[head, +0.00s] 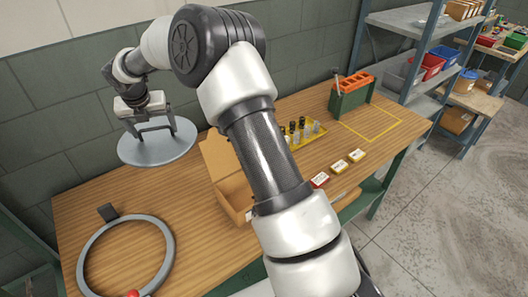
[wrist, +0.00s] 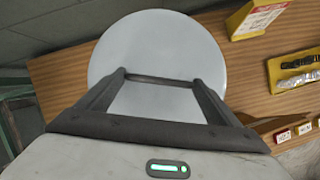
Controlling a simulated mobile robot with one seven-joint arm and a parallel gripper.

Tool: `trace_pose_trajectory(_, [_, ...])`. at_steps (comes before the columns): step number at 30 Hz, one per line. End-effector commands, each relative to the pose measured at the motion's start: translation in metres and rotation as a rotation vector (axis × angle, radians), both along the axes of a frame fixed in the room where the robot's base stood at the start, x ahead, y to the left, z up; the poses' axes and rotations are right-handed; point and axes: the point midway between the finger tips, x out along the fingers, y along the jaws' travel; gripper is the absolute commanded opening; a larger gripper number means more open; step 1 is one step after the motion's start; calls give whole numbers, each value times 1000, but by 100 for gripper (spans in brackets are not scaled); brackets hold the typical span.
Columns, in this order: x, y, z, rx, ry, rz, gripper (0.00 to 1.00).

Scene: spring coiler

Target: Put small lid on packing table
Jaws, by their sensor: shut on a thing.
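The small lid (head: 150,152) is a flat, round grey disc at the back left of the wooden packing table (head: 185,205). My gripper (head: 156,126) is shut on the lid and holds it roughly level from above. In the head view the lid overlaps the table's back left edge and the wall; its height above the wood is hard to tell. In the wrist view the lid (wrist: 160,40) fills the top middle, with both fingers (wrist: 160,78) reaching onto it. The exact grip point is hard to make out.
A grey ring (head: 88,262) with a black block and red knob lies front left. An open cardboard box (head: 228,170), yellow tray (head: 310,138), several small cards (head: 340,167) and a green toolbox (head: 350,100) stand to the right. Bare wood lies between ring and box.

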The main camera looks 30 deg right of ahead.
Motion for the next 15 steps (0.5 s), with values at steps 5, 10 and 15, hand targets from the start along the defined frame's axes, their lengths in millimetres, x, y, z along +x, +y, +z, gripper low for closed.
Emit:
trace_pose_trajectory(5, [0,0,-49,0,-2,1,39])
trace_pose_trajectory(10, [0,1,-70,2,-4,2,39])
trace_pose_trajectory(15, [0,1,-72,2,-4,2,39])
